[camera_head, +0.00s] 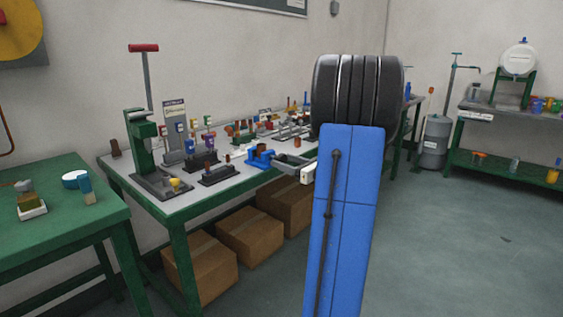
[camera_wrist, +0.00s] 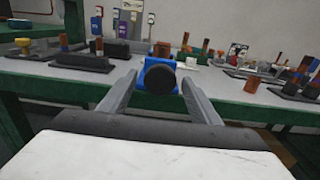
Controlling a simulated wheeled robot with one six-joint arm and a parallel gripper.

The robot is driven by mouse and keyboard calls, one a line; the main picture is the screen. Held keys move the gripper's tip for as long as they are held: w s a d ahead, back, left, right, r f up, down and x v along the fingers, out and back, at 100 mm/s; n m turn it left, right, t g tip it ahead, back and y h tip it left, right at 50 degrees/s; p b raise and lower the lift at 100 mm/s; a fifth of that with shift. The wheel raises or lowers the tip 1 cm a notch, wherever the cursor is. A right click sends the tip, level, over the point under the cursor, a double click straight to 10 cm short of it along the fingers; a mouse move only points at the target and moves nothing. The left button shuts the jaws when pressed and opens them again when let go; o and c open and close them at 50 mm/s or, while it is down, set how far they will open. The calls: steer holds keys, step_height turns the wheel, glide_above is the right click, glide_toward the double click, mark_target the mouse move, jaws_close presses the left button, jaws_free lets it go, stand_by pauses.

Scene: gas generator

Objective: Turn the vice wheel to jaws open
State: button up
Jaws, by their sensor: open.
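A small blue vice (camera_head: 260,158) stands at the front edge of the long workbench. In the wrist view the vice (camera_wrist: 144,70) is straight ahead, partly hidden behind a dark round wheel (camera_wrist: 160,76) that faces me. My gripper (camera_head: 279,160) is at the bench edge, just to the right of the vice in the head view. Its two grey fingers are apart. In the wrist view the gripper (camera_wrist: 159,77) has one finger on each side of the wheel, with gaps visible on both sides. I cannot tell how far the jaws of the vice are parted.
The workbench (camera_head: 174,207) holds a green press (camera_head: 140,140) and several small fixtures close to the vice. Cardboard boxes (camera_head: 250,240) lie beneath it. A green table (camera_head: 70,235) is at left. Another bench (camera_head: 510,168) is at right, with open floor before it.

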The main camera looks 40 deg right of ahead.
steer(key=shift+w+a, duration=0.1)
steer(key=shift+w, duration=0.95)
steer(key=c, duration=1.1)
steer(key=shift+o, duration=0.2)
steer(key=shift+n, duration=0.3)
steer(key=n, duration=0.4)
steer(key=shift+n, duration=2.1)
